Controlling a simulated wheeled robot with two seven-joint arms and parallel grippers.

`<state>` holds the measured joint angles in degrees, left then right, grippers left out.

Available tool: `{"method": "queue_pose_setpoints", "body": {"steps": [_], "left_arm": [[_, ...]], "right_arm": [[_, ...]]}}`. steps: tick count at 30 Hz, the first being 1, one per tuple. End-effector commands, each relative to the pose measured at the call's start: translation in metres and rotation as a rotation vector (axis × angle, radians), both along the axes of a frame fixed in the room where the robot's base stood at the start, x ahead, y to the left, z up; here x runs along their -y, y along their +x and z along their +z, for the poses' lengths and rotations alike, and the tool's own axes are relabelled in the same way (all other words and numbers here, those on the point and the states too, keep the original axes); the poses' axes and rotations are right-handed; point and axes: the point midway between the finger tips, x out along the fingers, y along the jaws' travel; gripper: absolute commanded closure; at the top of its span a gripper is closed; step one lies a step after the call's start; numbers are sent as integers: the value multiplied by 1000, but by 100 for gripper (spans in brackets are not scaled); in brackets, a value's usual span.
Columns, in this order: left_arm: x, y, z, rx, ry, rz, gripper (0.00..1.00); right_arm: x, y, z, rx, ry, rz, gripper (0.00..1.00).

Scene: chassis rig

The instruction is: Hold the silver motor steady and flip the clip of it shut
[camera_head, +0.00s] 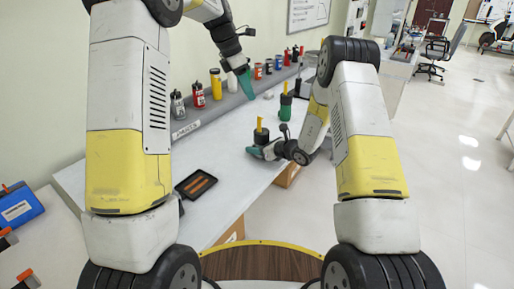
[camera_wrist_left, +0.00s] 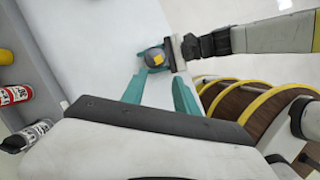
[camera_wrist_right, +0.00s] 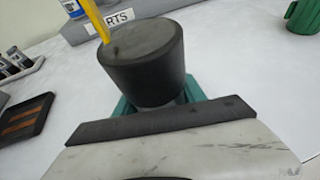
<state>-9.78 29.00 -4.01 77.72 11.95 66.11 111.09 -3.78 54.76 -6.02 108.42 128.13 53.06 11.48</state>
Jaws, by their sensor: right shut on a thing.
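The silver motor (camera_head: 261,136) stands on the white table, with a wide dark cap and a yellow clip (camera_head: 260,122) sticking up from it. In the right wrist view the dark cap (camera_wrist_right: 145,60) hides most of the silver body, and the clip (camera_wrist_right: 95,18) rises at its left edge. My right gripper (camera_head: 257,152) is shut on the motor, low on its body. My left gripper (camera_head: 246,84) is above the table behind the motor, fingers pointing down, apart from it. In the left wrist view its fingers (camera_wrist_left: 160,90) are spread and empty, with the motor (camera_wrist_left: 154,57) beyond them.
A black tray (camera_head: 197,185) with brown strips lies at the front left. Bottles and cans (camera_head: 216,84) line the grey back shelf. The table between is clear.

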Motion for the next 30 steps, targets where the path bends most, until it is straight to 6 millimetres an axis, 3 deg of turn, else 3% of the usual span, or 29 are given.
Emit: {"method": "queue_pose_setpoints", "body": {"steps": [1,5,6,11,30], "left_arm": [[0,0,0,0,0,-1,73],[0,-1,0,19,8,-49,99],[-1,-2,0,33,14,-84,100],[-2,-7,1,133,58,-338,100],[-10,-33,4,603,343,-1747,100]], "right_arm": [[0,0,0,0,0,0,100],[0,0,0,0,0,0,100],[0,0,0,0,0,0,100],[0,0,0,0,0,0,100],[1,0,0,0,-1,-1,100]]}}
